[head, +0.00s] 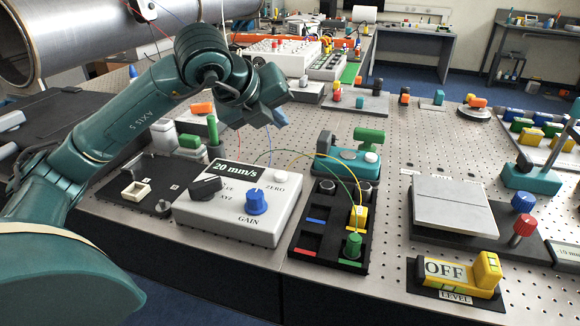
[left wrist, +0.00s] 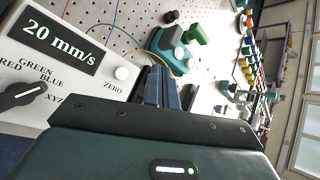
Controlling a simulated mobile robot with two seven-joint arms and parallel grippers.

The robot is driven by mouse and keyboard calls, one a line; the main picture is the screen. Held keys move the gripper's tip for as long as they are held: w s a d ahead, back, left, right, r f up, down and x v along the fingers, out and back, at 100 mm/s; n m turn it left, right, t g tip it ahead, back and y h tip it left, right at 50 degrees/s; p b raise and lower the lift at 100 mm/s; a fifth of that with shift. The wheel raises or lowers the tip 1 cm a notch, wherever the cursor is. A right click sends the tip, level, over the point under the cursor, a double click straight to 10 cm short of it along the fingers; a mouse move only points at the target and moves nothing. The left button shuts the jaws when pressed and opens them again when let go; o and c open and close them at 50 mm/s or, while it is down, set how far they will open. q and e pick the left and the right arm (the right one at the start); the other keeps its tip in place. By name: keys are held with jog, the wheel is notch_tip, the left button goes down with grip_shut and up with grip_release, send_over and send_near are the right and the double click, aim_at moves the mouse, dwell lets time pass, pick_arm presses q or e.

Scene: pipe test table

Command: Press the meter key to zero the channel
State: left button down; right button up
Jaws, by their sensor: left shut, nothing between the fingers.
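The meter (head: 215,218) is a light grey box with a black "20 mm/s" display, on the near left of the perforated table. Its round white ZERO key (head: 281,177) sits at the top right of its face and also shows in the left wrist view (left wrist: 122,73). A black selector knob (head: 206,188) and a blue GAIN knob (head: 256,202) are on the same face. My left gripper (head: 275,118) is shut and empty, above and behind the meter. In the left wrist view its fingers (left wrist: 161,88) appear right of the key, apart from it. My right gripper is not in view.
A black tray (head: 299,240) with coloured parts stands right of the meter, with a teal device (head: 345,158) behind it. A yellow OFF switch (head: 458,273) and a grey plate (head: 453,205) are farther right. Thin wires cross above the meter's back edge.

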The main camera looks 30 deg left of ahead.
aim_at(277, 177)
pick_arm(q)
jog(key=shift+s, duration=0.15)
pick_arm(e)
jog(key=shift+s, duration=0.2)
